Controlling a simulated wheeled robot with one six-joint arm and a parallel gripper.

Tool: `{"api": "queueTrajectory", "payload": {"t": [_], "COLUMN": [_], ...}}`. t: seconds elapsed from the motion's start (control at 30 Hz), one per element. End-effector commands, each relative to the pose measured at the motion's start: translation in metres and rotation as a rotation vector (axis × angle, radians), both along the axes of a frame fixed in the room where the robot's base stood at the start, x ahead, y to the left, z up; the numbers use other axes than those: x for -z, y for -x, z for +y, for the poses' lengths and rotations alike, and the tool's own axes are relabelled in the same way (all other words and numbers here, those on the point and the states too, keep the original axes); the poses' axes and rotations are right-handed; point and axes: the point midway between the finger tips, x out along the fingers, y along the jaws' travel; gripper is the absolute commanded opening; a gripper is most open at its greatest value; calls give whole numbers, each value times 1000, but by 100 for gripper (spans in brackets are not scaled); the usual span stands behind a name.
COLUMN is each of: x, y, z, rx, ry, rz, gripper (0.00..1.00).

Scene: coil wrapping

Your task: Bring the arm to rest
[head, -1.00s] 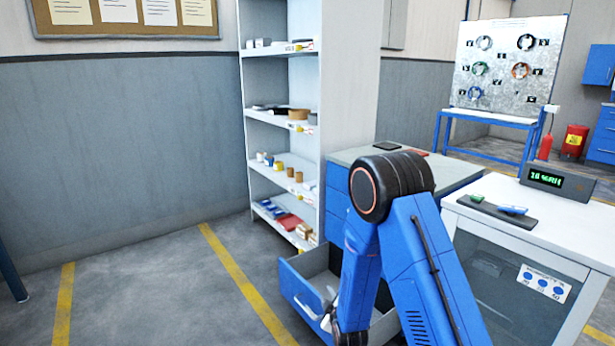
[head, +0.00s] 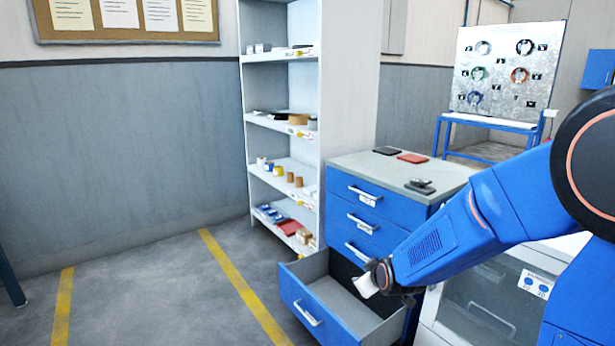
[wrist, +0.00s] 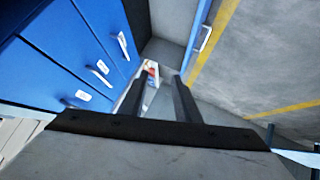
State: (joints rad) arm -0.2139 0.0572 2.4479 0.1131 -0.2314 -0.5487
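My arm reaches in from the right in the head view, bent down toward the blue drawer cabinet (head: 350,205). My gripper (head: 366,284) is small and partly turned away there, above the pulled-out bottom drawer (head: 312,312). In the wrist view my gripper (wrist: 162,90) shows two dark fingers standing apart. A small white and red patch shows between and beyond them; I cannot tell what it is. Nothing is clearly held.
The bottom drawer juts into the floor space. A white shelf unit (head: 284,140) with small goods stands behind it. A white bench is partly hidden by my arm. A pegboard (head: 505,70) stands farther back. The floor at left is clear.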

Motion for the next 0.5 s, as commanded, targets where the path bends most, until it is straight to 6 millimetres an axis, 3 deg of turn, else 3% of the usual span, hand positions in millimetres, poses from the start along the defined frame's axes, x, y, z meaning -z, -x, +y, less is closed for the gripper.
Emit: {"api": "queueTrajectory", "payload": {"t": [0.1,0.5], "x": [-22,-75], "y": [23,117], "z": [-13,-54], "rx": [35,171], "ry": [-30,-117], "rz": [38,187], "gripper": [30,30]}}
